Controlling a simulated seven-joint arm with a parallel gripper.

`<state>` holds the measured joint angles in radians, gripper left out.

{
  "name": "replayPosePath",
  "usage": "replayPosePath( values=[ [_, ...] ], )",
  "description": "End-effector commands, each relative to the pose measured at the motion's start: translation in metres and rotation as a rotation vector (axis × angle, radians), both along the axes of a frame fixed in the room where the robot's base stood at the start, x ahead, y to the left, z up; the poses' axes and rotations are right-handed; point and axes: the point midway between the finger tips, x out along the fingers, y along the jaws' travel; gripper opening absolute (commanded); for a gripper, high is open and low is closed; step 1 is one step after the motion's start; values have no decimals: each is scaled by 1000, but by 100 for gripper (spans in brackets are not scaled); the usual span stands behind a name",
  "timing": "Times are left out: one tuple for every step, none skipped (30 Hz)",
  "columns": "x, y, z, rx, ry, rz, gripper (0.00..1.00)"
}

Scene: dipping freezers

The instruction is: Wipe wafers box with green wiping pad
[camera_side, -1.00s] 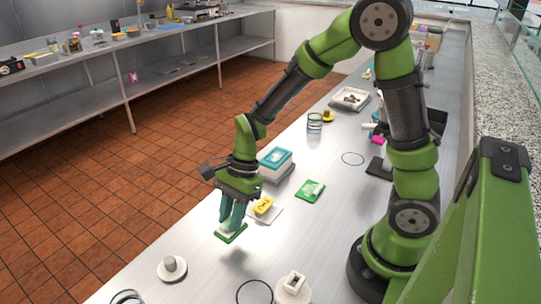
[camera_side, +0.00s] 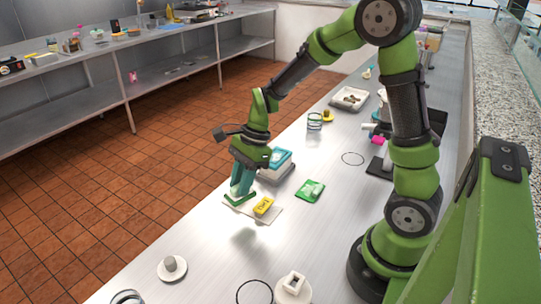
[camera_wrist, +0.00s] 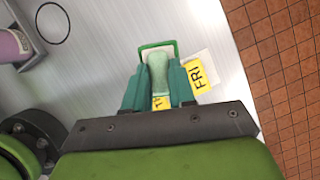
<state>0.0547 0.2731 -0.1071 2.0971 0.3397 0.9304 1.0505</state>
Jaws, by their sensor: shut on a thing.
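My gripper (camera_side: 240,191) has teal fingers and is shut on the pale green handle of a green wiping pad (camera_side: 237,201). In the wrist view my gripper (camera_wrist: 159,88) has the handle between its fingers, and the pad's green rim (camera_wrist: 158,44) shows beyond them. The pad is low, by the left edge of a white plate (camera_side: 270,216); I cannot tell if it touches anything. No box is readable as wafers. A teal and white box (camera_side: 281,157) stands just behind my gripper, partly hidden by it.
A yellow labelled piece (camera_side: 264,205) lies on the white plate. A yellow "FRI" label (camera_wrist: 203,73) shows beside my fingers in the wrist view. A green item (camera_side: 311,191) with a pale top lies to the right. A round white holder (camera_side: 172,269) stands in front. The counter between is clear.

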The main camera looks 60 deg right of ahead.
Motion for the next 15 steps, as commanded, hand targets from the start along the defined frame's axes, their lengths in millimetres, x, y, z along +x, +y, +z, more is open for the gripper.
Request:
replayPosePath(
  values=[
    [9,-28,2,-3,-4,-72,0],
    [12,-43,4,-4,-4,-109,0],
    [17,-63,7,-5,-6,-157,0],
    [19,-77,9,-5,-6,-191,0],
    [21,-92,11,-7,-6,-227,0],
    [23,-112,14,-8,-7,-272,0],
    [24,-126,16,-9,-8,-304,0],
    [24,-139,18,-9,-8,-336,0],
    [24,-156,22,-9,-8,-375,0],
    [23,-169,24,-9,-9,-402,0],
    [22,-180,27,-10,-8,-428,0],
    [21,-193,30,-11,-9,-458,0],
    [20,-203,32,-11,-8,-479,0],
    [19,-211,35,-12,-8,-496,0],
    [18,-220,38,-10,-8,-517,0]
  ],
)
